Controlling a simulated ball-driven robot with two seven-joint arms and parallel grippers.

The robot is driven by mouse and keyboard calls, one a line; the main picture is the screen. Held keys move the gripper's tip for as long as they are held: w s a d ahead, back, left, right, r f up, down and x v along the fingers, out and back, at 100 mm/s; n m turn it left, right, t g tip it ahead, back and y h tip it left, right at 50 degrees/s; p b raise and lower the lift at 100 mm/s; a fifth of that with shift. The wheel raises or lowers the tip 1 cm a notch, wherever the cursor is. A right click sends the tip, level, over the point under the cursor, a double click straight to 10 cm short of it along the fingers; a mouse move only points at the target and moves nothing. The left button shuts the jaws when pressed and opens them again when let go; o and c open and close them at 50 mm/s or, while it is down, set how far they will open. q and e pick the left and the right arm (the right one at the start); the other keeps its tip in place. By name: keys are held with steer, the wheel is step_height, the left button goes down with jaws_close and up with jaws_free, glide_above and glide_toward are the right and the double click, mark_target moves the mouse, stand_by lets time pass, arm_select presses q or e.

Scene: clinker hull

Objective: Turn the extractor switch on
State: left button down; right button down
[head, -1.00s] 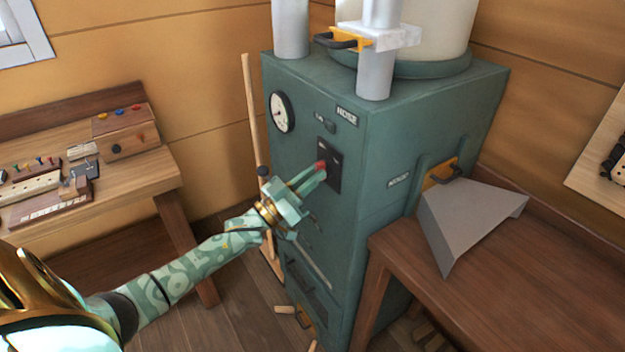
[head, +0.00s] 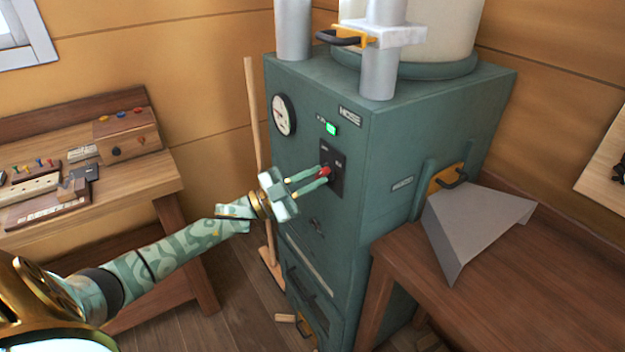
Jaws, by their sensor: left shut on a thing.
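The extractor (head: 360,205) is a tall green cabinet in the middle of the head view. On its front is a black switch plate (head: 338,179) with a red-tipped lever (head: 325,171). Above the plate a small indicator lamp (head: 330,128) glows green. My left gripper (head: 322,178) reaches in from the left, its fingers shut on the red lever at the plate. The fingers partly hide the lever. My right gripper is not in view.
A round gauge (head: 284,115) sits left of the lamp. A broom (head: 256,140) stands beside the cabinet. A workbench (head: 160,180) with tools is at left. A brown table (head: 440,285) with a grey metal hood (head: 475,225) stands at right.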

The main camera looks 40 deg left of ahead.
arm_select(q)
steer(key=shift+f, duration=0.1)
stand_by(0.4)
steer(key=c, duration=1.4)
jaws_free()
steer(key=shift+s+a, duration=0.1)
steer(key=v, duration=1.6)
steer(key=shift+f, duration=0.1)
